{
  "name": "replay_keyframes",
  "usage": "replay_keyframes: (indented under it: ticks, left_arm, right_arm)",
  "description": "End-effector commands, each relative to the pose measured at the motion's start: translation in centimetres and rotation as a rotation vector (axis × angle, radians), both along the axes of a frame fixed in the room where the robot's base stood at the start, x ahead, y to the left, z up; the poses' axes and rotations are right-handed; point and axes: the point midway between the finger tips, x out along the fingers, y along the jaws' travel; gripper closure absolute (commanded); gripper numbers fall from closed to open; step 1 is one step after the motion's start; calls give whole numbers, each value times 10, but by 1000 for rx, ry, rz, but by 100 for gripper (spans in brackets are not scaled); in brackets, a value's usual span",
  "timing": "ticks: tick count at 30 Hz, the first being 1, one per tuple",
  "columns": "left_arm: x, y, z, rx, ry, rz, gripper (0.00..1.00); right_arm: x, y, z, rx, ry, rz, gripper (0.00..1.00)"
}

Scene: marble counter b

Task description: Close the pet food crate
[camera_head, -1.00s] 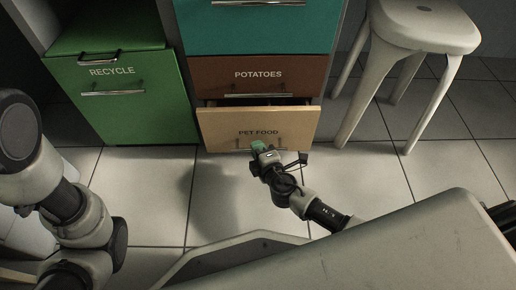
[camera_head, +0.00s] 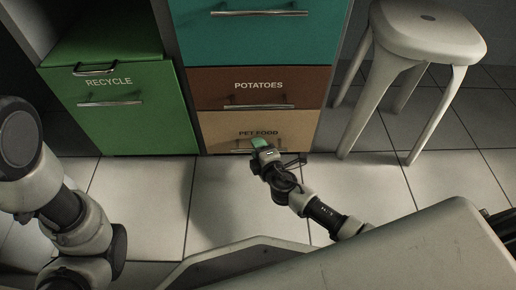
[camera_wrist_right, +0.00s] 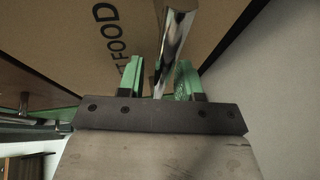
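The pet food crate (camera_head: 225,125) is a tan drawer front at the bottom of the cabinet. In the head view it looks flush with the fronts above, and no opening shows at its top edge. My right gripper (camera_head: 262,145) is at its lower front, by its metal handle. In the right wrist view the tan front (camera_wrist_right: 75,40) fills the upper part. The shiny handle (camera_wrist_right: 177,30) runs between the two green fingers of my right gripper (camera_wrist_right: 159,80), which stand apart with gaps beside the bar. My left arm shows at the left, but its gripper is out of view.
The brown potatoes drawer (camera_head: 215,88) and a teal drawer (camera_head: 260,40) are above. The green recycle bin (camera_head: 125,125) is at the left and a white stool (camera_head: 430,30) at the right. Tiled floor (camera_head: 225,205) in front is clear.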

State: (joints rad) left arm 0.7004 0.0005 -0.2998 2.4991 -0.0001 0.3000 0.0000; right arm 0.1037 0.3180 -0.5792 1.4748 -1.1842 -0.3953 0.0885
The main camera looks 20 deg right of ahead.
Motion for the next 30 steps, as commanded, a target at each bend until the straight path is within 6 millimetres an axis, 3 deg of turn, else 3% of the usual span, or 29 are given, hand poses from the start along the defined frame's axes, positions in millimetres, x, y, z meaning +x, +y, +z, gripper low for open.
replay_keyframes:
  ticks: [14, 24, 30]
  left_arm:
    - [0, 0, 4, 0, 0, 0, 57]
    - [0, 0, 24, 0, 0, 0, 57]
    - [-1, 0, 29, 0, -1, 0, 57]
  right_arm:
    - [-7, 1, 3, 2, -1, 4, 64]
    - [-69, -7, 16, 1, 1, 4, 64]
    - [-97, -10, 20, 0, -1, 2, 64]
